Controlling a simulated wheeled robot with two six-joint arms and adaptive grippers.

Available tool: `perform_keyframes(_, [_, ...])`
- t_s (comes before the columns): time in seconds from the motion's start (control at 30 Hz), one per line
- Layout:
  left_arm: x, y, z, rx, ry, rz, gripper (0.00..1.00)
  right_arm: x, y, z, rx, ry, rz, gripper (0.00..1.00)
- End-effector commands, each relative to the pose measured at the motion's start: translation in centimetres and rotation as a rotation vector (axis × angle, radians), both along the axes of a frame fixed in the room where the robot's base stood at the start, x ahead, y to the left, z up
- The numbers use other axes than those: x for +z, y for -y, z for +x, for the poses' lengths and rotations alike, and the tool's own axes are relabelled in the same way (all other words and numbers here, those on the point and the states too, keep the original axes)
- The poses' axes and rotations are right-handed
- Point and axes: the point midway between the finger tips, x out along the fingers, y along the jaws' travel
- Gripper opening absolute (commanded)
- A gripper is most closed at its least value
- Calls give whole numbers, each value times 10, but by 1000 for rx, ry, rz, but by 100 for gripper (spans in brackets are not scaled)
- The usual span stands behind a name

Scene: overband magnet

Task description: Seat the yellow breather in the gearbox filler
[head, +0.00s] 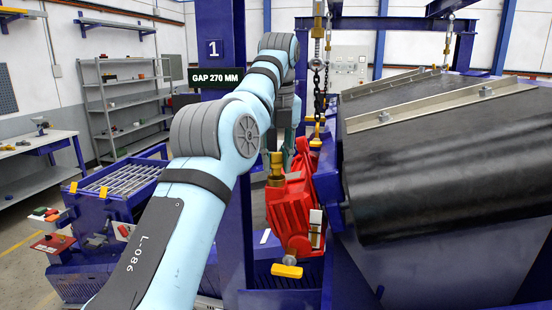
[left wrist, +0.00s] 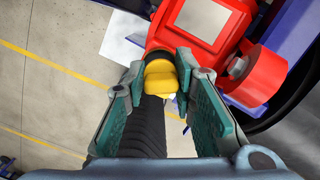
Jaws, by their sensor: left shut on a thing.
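The red gearbox (head: 290,208) stands at the middle of the head view, and its red housing (left wrist: 218,22) fills the top of the left wrist view. My left gripper (left wrist: 163,72) is shut on the yellow breather (left wrist: 160,82), which sits between its green fingers close to the red housing. In the head view the left gripper (head: 288,140) is partly hidden behind my arm. Whether the breather is seated in the filler cannot be told. My right gripper is out of view.
A large black drum or belt (head: 440,160) fills the right side. Chains (head: 317,75) hang behind the gearbox. A blue post (head: 228,150) stands behind my arm. A yellow handle (head: 287,271) sticks out at the gearbox front.

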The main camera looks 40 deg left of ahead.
Motion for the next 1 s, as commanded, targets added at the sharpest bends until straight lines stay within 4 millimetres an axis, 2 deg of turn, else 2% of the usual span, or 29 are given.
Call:
perform_keyframes(0.57, [-16, 0, 0, 0, 0, 0, 0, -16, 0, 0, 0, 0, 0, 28])
perform_keyframes(0.6, [-15, 0, 0, 0, 0, 0, 29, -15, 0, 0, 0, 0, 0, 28])
perform_keyframes(0.7, [-15, 0, 0, 0, 0, 0, 45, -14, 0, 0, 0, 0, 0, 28])
perform_keyframes(0.73, [-15, 0, 0, 0, 0, 0, 48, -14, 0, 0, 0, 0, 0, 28])
perform_keyframes(1.0, [-14, 0, 0, 0, 0, 0, 48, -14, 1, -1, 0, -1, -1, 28])
